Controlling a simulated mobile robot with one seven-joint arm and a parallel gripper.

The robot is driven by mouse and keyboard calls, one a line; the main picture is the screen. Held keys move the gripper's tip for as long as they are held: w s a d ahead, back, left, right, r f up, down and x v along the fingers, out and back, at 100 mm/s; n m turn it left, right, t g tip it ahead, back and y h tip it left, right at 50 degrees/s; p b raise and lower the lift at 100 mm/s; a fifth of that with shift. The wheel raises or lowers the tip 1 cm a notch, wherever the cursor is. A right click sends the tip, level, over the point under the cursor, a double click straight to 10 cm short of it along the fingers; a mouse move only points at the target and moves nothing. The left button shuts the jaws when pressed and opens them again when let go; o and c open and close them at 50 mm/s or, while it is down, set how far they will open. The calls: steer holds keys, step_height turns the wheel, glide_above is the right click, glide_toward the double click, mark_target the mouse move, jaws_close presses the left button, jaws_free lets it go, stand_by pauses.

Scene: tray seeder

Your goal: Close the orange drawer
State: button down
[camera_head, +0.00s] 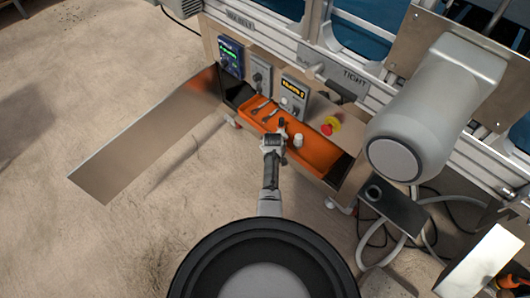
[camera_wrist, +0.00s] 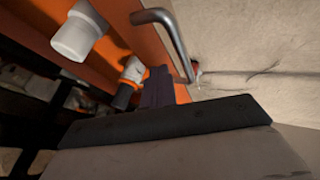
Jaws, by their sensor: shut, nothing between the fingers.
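The orange drawer (camera_head: 318,152) stands pulled out from the front of the machine, with its inside open to view. It holds small tools (camera_head: 265,107) and a white cylinder (camera_head: 298,140). My gripper (camera_head: 282,124) is at the drawer's front edge, near its middle; whether it touches is unclear. In the wrist view, the orange drawer wall (camera_wrist: 148,45) is close in front of my gripper (camera_wrist: 158,88). A bent metal handle (camera_wrist: 172,36) sticks out from the drawer front, just beyond my fingers. The fingers look shut and empty.
A long metal panel (camera_head: 150,140) sticks out at the left. Control boxes (camera_head: 293,90) and a red emergency button (camera_head: 329,126) are behind and beside the drawer. A large grey cylindrical body (camera_head: 430,105) is at the right, with cables (camera_head: 375,250) below. The floor in front is clear.

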steer(key=b, duration=0.5)
glide_toward(287, 131)
steer(key=shift+x, duration=1.15)
steer(key=shift+w+d+r, duration=0.15)
steer(key=shift+w+r, duration=0.15)
steer(key=shift+w, duration=0.05)
steer(key=shift+r, duration=0.1)
